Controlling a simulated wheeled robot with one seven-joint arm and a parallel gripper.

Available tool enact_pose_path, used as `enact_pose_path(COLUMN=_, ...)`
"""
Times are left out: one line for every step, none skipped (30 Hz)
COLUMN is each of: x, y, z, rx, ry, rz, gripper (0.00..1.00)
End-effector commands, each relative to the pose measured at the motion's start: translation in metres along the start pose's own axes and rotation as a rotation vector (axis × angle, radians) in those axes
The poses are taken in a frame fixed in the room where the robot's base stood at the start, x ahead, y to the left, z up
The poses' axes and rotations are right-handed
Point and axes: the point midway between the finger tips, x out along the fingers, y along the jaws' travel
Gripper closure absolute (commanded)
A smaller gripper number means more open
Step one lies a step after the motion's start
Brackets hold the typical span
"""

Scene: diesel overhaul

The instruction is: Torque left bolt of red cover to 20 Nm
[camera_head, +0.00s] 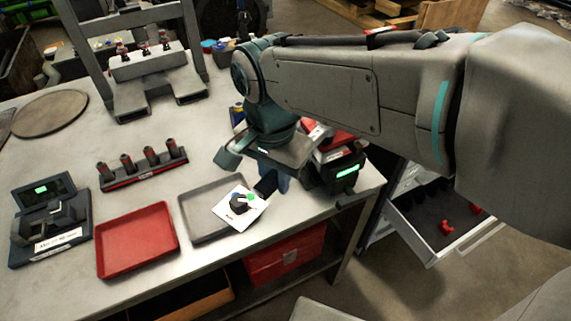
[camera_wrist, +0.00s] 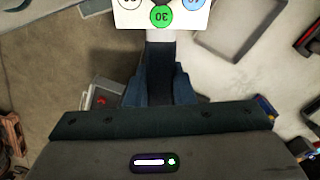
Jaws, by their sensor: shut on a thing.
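My gripper (camera_head: 272,180) hangs near the front right of the grey workbench, over the right side of the grey tray. Its dark blue fingers (camera_wrist: 160,88) are shut on the dark handle of a tool (camera_wrist: 160,62). A white square plate (camera_head: 254,211) with a dark knob and a green spot shows at the tool's end, over the grey tray. In the wrist view the plate (camera_wrist: 132,20) carries coloured circles; the green one reads 30 upside down. I cannot identify a red cover or its left bolt.
The grey tray (camera_head: 190,217) lies beside a red tray (camera_head: 136,242). A rack of several sockets (camera_head: 144,172) stands behind. A device with a green display (camera_head: 42,190) is left; another green-lit device (camera_head: 345,172) stands right, near the edge. A grey stand (camera_head: 150,68) is behind. An open drawer (camera_head: 433,238) is right.

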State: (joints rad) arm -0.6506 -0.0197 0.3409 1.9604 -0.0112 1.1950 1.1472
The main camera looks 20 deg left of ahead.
Motion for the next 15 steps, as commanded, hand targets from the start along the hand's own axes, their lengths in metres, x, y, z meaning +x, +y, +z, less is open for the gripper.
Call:
enact_pose_path(x=-0.0017, y=-0.0029, z=0.0000, rx=-0.008, ry=0.005, rz=-0.009, gripper=1.00)
enact_pose_path(x=-0.0018, y=-0.0029, z=0.0000, rx=-0.008, ry=0.005, rz=-0.010, gripper=1.00)
enact_pose_path(x=-0.0018, y=-0.0029, z=0.0000, rx=-0.008, ry=0.005, rz=-0.010, gripper=1.00)
enact_pose_path(x=-0.0018, y=-0.0030, z=0.0000, rx=-0.009, ry=0.005, rz=-0.010, gripper=1.00)
enact_pose_path(x=-0.0018, y=-0.0030, z=0.0001, rx=-0.009, ry=0.005, rz=-0.010, gripper=1.00)
enact_pose_path(x=-0.0018, y=-0.0030, z=0.0001, rx=-0.009, ry=0.005, rz=-0.010, gripper=1.00)
enact_pose_path(x=-0.0019, y=-0.0032, z=0.0000, rx=-0.008, ry=0.005, rz=-0.010, gripper=1.00)
enact_pose_path(x=-0.0019, y=-0.0034, z=0.0000, rx=-0.007, ry=0.005, rz=-0.010, gripper=1.00)
enact_pose_path(x=-0.0020, y=-0.0040, z=-0.0001, rx=-0.005, ry=0.005, rz=-0.010, gripper=1.00)
enact_pose_path(x=-0.0020, y=-0.0046, z=-0.0002, rx=-0.002, ry=0.005, rz=-0.010, gripper=1.00)
enact_pose_path(x=-0.0021, y=-0.0054, z=-0.0004, rx=0.002, ry=0.005, rz=-0.010, gripper=1.00)
enact_pose_path(x=-0.0021, y=-0.0067, z=-0.0006, rx=0.009, ry=0.005, rz=-0.010, gripper=1.00)
enact_pose_path(x=-0.0021, y=-0.0077, z=-0.0008, rx=0.014, ry=0.005, rz=-0.010, gripper=1.00)
enact_pose_path(x=-0.0020, y=-0.0088, z=-0.0010, rx=0.018, ry=0.005, rz=-0.010, gripper=1.00)
enact_pose_path(x=-0.0019, y=-0.0101, z=-0.0012, rx=0.026, ry=0.005, rz=-0.010, gripper=1.00)
